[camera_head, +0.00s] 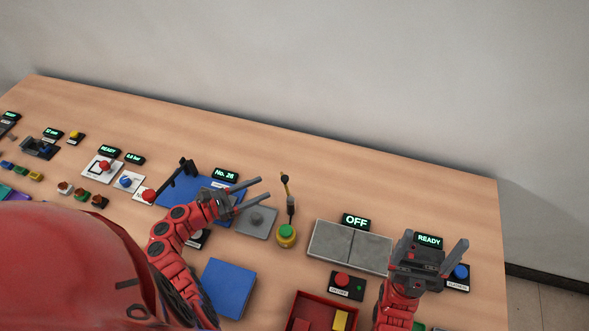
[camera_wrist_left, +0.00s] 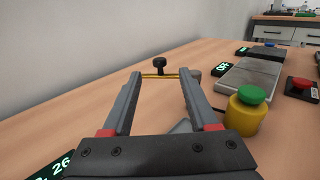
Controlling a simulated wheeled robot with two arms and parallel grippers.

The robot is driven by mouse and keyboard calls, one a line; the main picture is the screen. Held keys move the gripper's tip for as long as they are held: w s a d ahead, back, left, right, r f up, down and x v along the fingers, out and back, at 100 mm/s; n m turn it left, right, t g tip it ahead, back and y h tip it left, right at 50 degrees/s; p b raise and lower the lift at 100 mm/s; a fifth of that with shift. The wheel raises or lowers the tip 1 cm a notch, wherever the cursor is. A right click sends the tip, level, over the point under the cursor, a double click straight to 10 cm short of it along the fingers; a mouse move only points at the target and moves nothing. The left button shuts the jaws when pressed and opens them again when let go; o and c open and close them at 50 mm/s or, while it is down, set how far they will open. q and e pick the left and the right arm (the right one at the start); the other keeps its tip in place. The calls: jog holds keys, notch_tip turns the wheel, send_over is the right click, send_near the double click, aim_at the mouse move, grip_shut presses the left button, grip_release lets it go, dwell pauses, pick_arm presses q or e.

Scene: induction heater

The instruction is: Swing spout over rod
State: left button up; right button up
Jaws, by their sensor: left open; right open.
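A thin brass spout (camera_head: 287,190) with a black knob (camera_head: 285,179) at its far end stands near the middle of the table. In the left wrist view the spout (camera_wrist_left: 160,75) lies crosswise just past the fingertips, with its knob (camera_wrist_left: 158,63) above it. My left gripper (camera_head: 264,189) is open and empty, its fingers pointing toward the spout from the left, apart from it as far as I can see. My right gripper (camera_head: 435,246) is open over the right side of the table. I cannot clearly pick out the rod.
A yellow button housing with a green button (camera_head: 287,231) stands in front of the spout. A grey plate (camera_head: 243,226) lies left of it. Grey slabs (camera_head: 331,240) lie to the right. A red bin (camera_head: 304,301) and a blue block (camera_head: 229,285) are nearer.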

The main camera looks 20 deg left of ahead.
aim_at(286, 185)
pick_arm(q)
jog(key=p+x, duration=0.2)
jog(key=x, duration=1)
jog(key=shift+w, duration=0.2)
grip_shut()
dwell(0.8)
